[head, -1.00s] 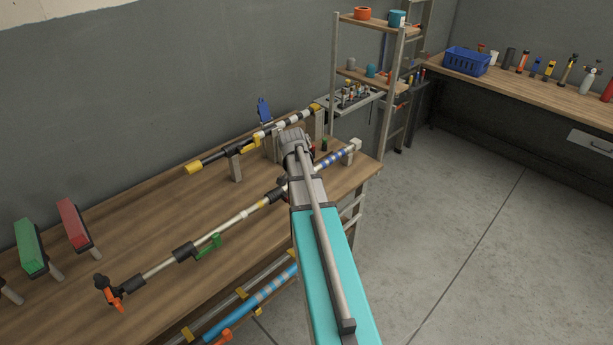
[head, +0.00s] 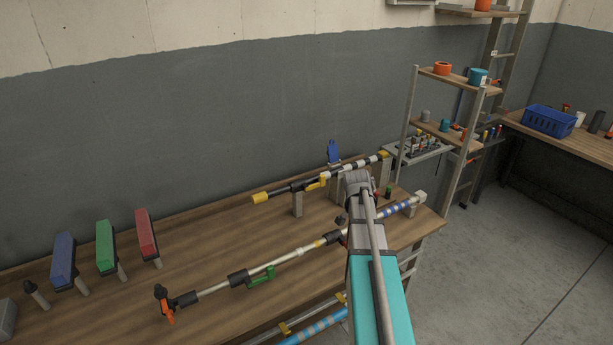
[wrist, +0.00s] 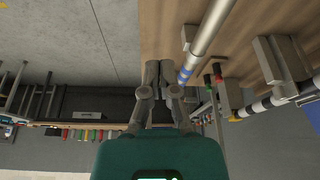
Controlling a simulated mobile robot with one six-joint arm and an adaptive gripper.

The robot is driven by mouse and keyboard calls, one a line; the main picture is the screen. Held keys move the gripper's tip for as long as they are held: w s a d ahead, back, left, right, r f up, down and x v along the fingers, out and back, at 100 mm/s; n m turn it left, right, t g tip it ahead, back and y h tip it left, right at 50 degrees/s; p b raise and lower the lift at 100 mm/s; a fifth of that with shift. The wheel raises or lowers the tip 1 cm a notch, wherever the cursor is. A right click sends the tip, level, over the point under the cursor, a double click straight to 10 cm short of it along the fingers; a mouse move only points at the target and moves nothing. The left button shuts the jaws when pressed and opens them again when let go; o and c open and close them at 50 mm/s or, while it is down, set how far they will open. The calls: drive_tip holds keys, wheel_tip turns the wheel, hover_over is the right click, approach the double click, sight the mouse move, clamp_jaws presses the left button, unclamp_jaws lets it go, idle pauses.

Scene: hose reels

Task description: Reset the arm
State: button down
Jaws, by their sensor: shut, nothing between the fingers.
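My arm, with a teal link, reaches over the workbench (head: 215,255) at the right of the head view. Its far end hides part of the bench, and my fingers cannot be made out there. In the wrist view my gripper (wrist: 171,68) is shut and empty, its fingers pointing towards the bench edge. A long white pole with black clamps (head: 270,265) lies along the bench, passing behind my arm. It also shows beside the fingers in the wrist view (wrist: 207,35). Whether they touch cannot be told.
A second pole with a yellow end (head: 260,197) rests on supports behind. Blue (head: 63,260), green (head: 104,247) and red (head: 147,233) blocks stand at left. A shelf rack (head: 455,85) and a blue basket (head: 548,120) are at right. The floor (head: 530,260) at right is clear.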

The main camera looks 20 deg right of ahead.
drive_tip(key=s+a+f+n+y+b, duration=0.1)
drive_tip(key=a+n, duration=0.4)
drive_tip(key=a, duration=0.7)
drive_tip(key=s+a+f+n+y+b, duration=0.1)
drive_tip(key=s+a+n, duration=0.3)
drive_tip(key=a, duration=0.8)
drive_tip(key=s+a+f+n+g+y+b, duration=0.1)
drive_tip(key=a+n, duration=0.5)
drive_tip(key=a, duration=0.6)
drive_tip(key=shift+s+f+y, duration=0.3)
drive_tip(key=shift+s+f, duration=0.2)
drive_tip(key=shift+s, duration=0.75)
